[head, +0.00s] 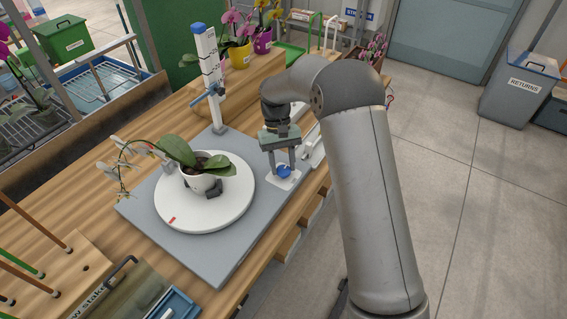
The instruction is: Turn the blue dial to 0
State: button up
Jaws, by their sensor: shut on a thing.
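The blue dial (284,171) sits on a small pale plate (283,180) at the right edge of a grey board on the wooden bench. My gripper (284,166) points down over it, with its two fingers around the dial, shut on it. The fingers hide part of the dial. Its pointer and any scale numbers are too small or covered to read.
A white round turntable (205,213) with a red mark holds a potted orchid (202,181) left of the dial. A white upright scale post (208,75) with a blue top stands behind. Potted orchids are at the back. A grey returns bin (518,92) stands on the floor at right.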

jog(key=n+h, duration=0.1)
jog(key=n, duration=0.2)
jog(key=shift+a+n+t, duration=0.15)
jog(key=shift+n+t, duration=0.25)
jog(key=n, duration=0.2)
jog(key=n+t+h+b, duration=0.1)
jog(key=n, duration=0.1)
jog(key=shift+s+a+n, duration=0.1)
jog(key=shift+s+n, duration=0.1)
jog(key=shift+n, duration=0.1)
jog(key=n+t, duration=0.1)
jog(key=n, duration=0.1)
jog(key=n+t+h, duration=0.1)
jog(key=n, duration=0.1)
jog(key=shift+s, duration=0.2)
jog(key=shift+s+n+t, duration=0.15)
jog(key=shift+n+t, duration=0.65)
jog(key=shift+n, duration=1.6)
jog(key=o, duration=1)
jog(key=shift+c, duration=0.2)
jog(key=b+v, duration=0.1)
jog(key=v, duration=1.6)
jog(key=shift+r, duration=0.25)
jog(key=shift+s+a, duration=0.1)
jog(key=shift+s, duration=0.05)
